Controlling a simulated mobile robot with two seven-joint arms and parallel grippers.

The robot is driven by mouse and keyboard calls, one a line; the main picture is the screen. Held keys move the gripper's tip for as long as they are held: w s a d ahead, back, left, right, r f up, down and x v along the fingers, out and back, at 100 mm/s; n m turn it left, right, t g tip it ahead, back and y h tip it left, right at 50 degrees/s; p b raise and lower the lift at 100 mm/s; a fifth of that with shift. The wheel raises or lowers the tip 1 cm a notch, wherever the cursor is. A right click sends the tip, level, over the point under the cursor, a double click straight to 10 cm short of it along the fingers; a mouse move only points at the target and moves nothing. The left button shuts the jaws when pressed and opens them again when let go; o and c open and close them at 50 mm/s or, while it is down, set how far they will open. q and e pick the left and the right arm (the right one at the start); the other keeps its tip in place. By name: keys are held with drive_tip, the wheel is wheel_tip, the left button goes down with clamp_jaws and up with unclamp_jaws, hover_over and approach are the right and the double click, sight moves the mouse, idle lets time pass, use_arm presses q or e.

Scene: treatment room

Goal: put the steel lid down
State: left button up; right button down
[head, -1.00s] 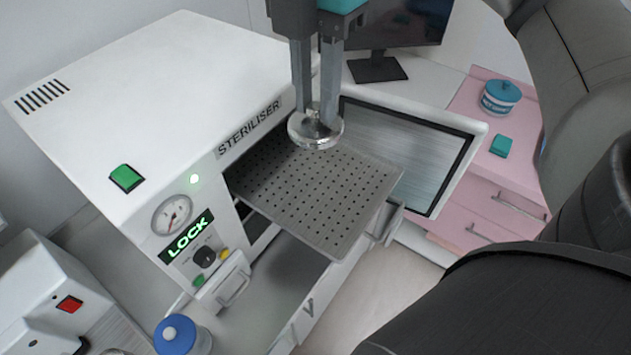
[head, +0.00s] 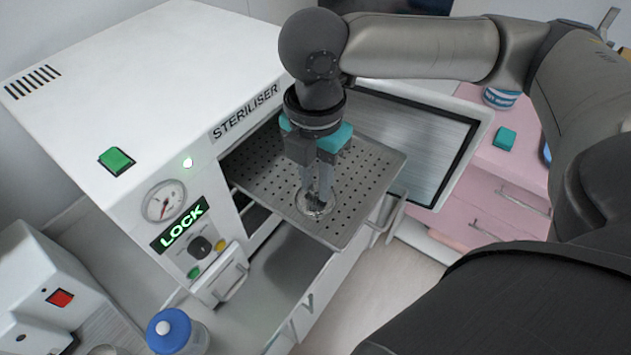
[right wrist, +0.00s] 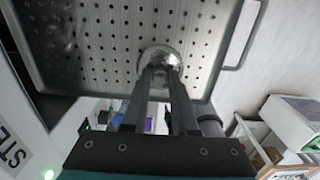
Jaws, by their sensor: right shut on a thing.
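The steel lid (head: 314,203) is a small round shiny disc at the front part of the perforated tray (head: 265,190), which sticks out of the steriliser. My right gripper (head: 318,196) points down and is shut on the lid's top. In the right wrist view the lid (right wrist: 160,59) lies between the fingertips (right wrist: 160,70) against the perforated tray (right wrist: 100,45). The lid looks level and at or very near the tray surface; I cannot tell if it touches. My left gripper is out of view.
The white steriliser (head: 150,75) stands at left, with its door (head: 480,135) open to the right of the tray. A pink cabinet (head: 510,190) with a teal block (head: 504,138) is at right. A blue-capped bottle (head: 172,330) stands at the lower left. The tray around the lid is clear.

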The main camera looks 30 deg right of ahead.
sight(315, 188)
drive_tip(key=shift+f, duration=0.2)
drive_tip(key=shift+f, duration=0.15)
drive_tip(key=c, duration=0.7)
unclamp_jaws()
wheel_tip(315, 188, up, 12)
drive_tip(key=p, duration=0.1)
drive_tip(key=shift+p, duration=0.35)
